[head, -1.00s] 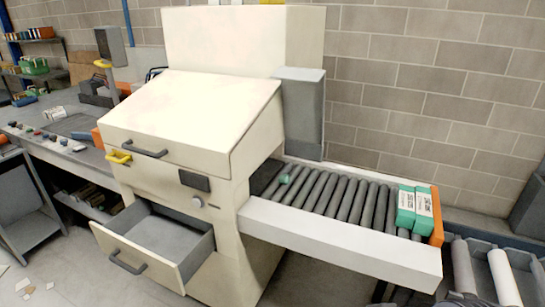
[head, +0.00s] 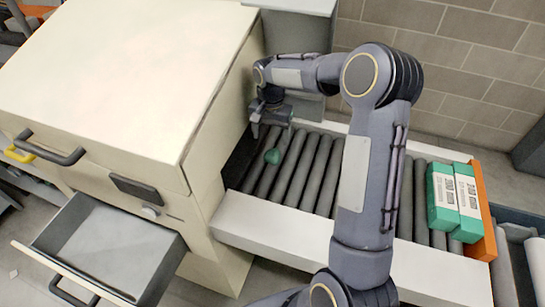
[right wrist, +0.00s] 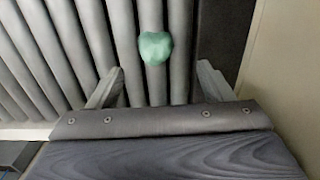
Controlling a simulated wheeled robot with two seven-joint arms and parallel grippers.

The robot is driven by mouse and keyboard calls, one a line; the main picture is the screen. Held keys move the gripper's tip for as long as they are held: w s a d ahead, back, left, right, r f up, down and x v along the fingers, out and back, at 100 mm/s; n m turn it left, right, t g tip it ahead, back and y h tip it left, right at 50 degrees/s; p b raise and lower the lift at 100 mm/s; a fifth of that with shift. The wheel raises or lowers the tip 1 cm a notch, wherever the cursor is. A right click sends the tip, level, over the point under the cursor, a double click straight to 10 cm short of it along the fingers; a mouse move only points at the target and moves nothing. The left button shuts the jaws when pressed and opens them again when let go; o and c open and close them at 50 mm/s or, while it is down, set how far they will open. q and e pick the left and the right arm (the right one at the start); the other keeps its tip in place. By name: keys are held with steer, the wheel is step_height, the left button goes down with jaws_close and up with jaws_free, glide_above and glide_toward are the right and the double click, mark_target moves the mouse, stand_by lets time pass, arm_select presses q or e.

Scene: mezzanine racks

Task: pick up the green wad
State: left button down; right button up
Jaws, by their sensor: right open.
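The green wad (head: 273,156) is a small rounded lump on the grey rollers, near the end of the conveyor by the cream machine. In the right wrist view the wad (right wrist: 155,47) lies just beyond the fingertips, roughly between their lines and apart from them. My right gripper (head: 263,131) is open and empty, above the rollers just behind the wad. Its two fingers also show spread apart in the right wrist view (right wrist: 158,85). My left gripper is in neither view.
The cream machine (head: 120,80) stands close on the left, with an open drawer (head: 110,245) low at its front. A white side rail (head: 270,230) edges the rollers. Green and white boxes (head: 455,200) sit against an orange stop (head: 484,215) at the right end.

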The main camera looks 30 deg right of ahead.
mark_target(272, 153)
steer(key=shift+w+f, duration=0.2)
steer(key=shift+f, duration=0.35)
steer(key=shift+s+f, duration=0.15)
steer(key=shift+f, duration=0.25)
steer(key=f, duration=0.1)
steer(key=f+p, duration=0.1)
steer(key=f, duration=0.1)
steer(key=f+p, duration=0.1)
steer(key=f, duration=0.1)
steer(key=shift+s+d+f, duration=0.2)
steer(key=shift+s, duration=0.05)
steer(key=shift+f, duration=0.5)
steer(key=c, duration=1)
